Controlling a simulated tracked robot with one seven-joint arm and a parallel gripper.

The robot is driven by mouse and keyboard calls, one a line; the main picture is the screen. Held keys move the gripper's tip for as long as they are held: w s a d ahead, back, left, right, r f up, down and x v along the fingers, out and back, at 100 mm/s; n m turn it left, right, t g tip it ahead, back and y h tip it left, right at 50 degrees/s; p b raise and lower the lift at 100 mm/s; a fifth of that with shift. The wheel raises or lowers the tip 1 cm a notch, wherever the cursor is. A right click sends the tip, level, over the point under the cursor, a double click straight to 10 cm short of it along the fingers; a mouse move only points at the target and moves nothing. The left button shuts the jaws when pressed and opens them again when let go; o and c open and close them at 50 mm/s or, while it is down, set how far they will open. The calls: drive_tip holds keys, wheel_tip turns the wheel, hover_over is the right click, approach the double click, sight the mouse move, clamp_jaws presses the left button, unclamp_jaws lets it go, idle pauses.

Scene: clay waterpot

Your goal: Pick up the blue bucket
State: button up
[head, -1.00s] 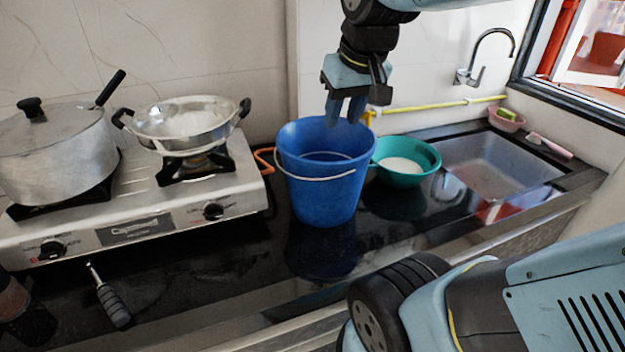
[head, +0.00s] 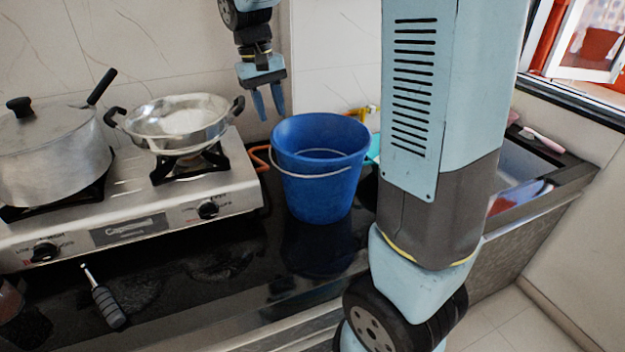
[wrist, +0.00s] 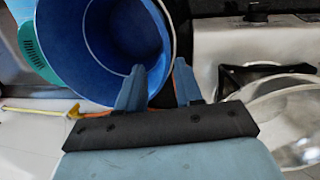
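The blue bucket (head: 318,185) stands upright on the black counter, right of the stove, with its thin handle hanging down the front. It fills the upper left of the wrist view (wrist: 100,45), which looks into its open mouth. My gripper (head: 268,114) is at the bucket's back left rim and a little above it in the head view. Its two fingers are apart and empty. In the wrist view the fingertips (wrist: 161,72) overlap the near rim: the left finger lies over the bucket, the right finger just outside it. I cannot tell whether they touch it.
A stove (head: 130,217) with a lidded pot (head: 50,155) and a wok (head: 178,122) stands left of the bucket. A teal bowl (wrist: 32,45) sits beside the bucket, mostly hidden by my arm in the head view. A dark-handled tool (head: 108,305) lies in front.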

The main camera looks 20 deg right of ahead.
sight(280, 155)
drive_tip(key=f, duration=0.4)
drive_tip(key=d+f, duration=0.1)
drive_tip(key=f, duration=0.8)
drive_tip(key=shift+s+d+f, duration=0.3)
drive_tip(key=shift+s+f, duration=0.1)
drive_tip(key=shift+c, duration=0.2)
clamp_jaws()
idle(0.9)
